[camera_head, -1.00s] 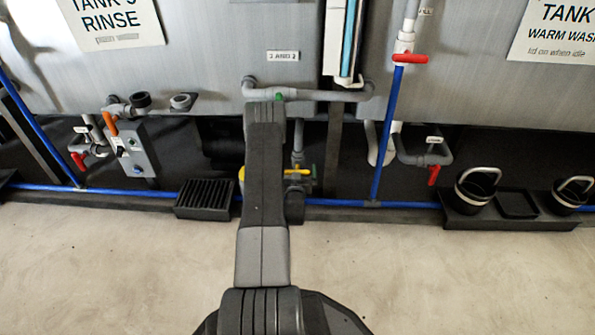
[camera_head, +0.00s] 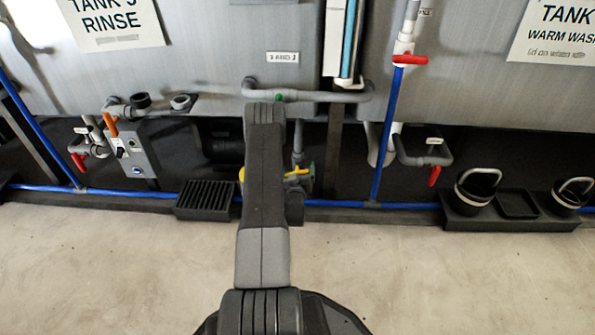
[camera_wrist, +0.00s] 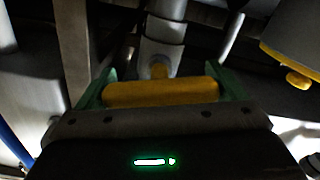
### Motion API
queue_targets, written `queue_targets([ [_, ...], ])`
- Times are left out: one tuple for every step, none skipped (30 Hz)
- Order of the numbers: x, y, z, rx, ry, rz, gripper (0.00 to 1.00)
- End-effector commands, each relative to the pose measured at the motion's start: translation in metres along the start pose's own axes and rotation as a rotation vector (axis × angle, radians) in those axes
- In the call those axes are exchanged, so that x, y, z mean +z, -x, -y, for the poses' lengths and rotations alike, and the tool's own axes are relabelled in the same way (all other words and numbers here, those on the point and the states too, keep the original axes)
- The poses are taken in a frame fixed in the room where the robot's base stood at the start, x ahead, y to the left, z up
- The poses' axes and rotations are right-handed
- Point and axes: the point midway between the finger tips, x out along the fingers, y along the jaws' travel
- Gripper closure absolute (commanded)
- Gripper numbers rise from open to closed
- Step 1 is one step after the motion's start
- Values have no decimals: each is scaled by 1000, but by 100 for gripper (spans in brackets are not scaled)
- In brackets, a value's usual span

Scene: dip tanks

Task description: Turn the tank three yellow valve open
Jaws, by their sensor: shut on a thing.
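The yellow valve handle (camera_head: 297,174) shows at the right edge of my arm in the head view, low under the tanks. In the wrist view the yellow handle (camera_wrist: 162,93) lies crosswise between the two green fingers of my gripper (camera_wrist: 165,90), which is shut on it. A grey pipe and valve stem (camera_wrist: 160,50) stand just behind the handle. In the head view my arm hides the middle of the handle and most of the gripper; a green fingertip shows at the handle's right end. The tank three sign (camera_head: 112,22) is at the upper left.
A grey horizontal pipe (camera_head: 320,95) runs above the valve. Red-handled valves (camera_head: 410,59) and a blue pipe (camera_head: 385,140) stand to the right. A black slatted box (camera_head: 205,199) sits left of my arm. The front floor (camera_head: 110,270) is clear.

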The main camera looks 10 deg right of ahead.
Motion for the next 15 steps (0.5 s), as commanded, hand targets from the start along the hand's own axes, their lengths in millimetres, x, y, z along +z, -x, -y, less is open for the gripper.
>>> queue_targets([
  [1, 1, 0, 0, 42, 2, 32],
  [1, 1, 0, 0, 71, 2, 32],
  [1, 1, 0, 0, 109, 2, 32],
  [1, 1, 0, 0, 138, 2, 32],
  [1, 1, 1, 0, 166, 2, 32],
  [1, 1, 1, 0, 205, 2, 32],
  [1, 1, 1, 0, 233, 2, 32],
  [1, 1, 1, 0, 261, 2, 32],
  [1, 1, 1, 0, 300, 2, 32],
  [1, 1, 1, -1, 328, 2, 32],
  [1, 1, 1, -1, 356, 2, 32],
  [1, 1, 1, -1, 395, 3, 32],
  [2, 1, 1, -1, 423, 3, 32],
  [2, 1, 1, -1, 451, 3, 32],
  [2, 1, 1, -1, 490, 3, 32],
])
